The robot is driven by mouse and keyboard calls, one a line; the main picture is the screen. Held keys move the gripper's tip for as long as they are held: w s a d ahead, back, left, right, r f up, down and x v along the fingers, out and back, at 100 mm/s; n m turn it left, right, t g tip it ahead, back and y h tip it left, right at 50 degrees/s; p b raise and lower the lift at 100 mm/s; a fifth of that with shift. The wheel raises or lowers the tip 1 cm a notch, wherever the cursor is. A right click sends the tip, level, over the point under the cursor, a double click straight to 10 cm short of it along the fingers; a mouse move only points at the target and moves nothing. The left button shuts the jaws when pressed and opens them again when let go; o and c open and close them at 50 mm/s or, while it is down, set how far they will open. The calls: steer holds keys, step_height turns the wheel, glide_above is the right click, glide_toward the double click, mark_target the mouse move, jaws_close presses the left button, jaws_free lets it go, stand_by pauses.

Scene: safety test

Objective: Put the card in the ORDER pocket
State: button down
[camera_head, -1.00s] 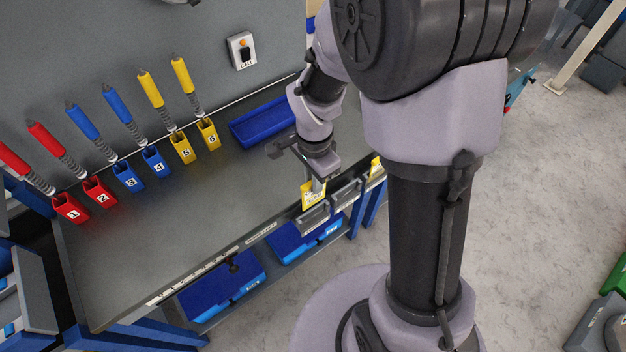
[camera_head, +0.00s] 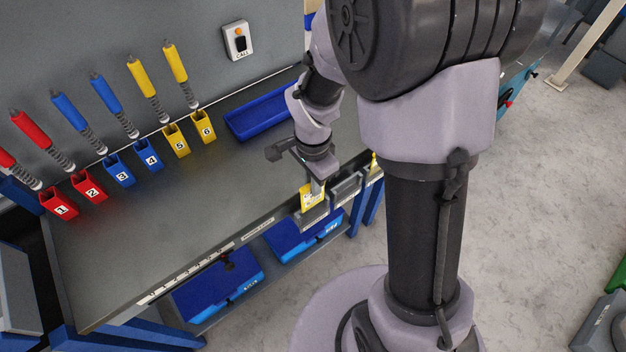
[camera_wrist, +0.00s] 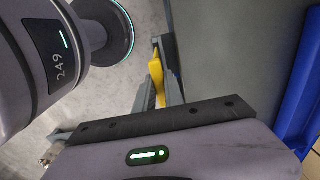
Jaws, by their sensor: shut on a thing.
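A yellow card (camera_head: 312,195) with dark print is upright in my gripper (camera_head: 316,184), which is shut on it. In the wrist view, the card shows as a yellow strip (camera_wrist: 157,80) between the fingers. The card is at the leftmost grey pocket (camera_head: 312,216) on the bench's front edge. Its lower edge meets the pocket's mouth in the picture; I cannot tell how far it is inside. A middle grey pocket (camera_head: 346,188) and a right one (camera_head: 375,174) sit alongside. The pocket labels are too small to read.
Another yellow piece (camera_head: 373,160) stands at the right pocket. A blue tray (camera_head: 262,117) lies behind my gripper on the bench (camera_head: 190,210). Numbered red, blue and yellow holders line the back. Blue bins (camera_head: 218,286) sit below the front edge. The bench's middle is clear.

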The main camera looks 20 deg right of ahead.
steer(key=shift+f+b, duration=2.15)
steer(key=shift+f, duration=0.4)
steer(key=c, duration=1.3)
jaws_free()
steer(key=shift+c, duration=0.2)
step_height(320, 180, up, 24)
steer(key=p, duration=1.4)
steer(key=shift+r, duration=0.25)
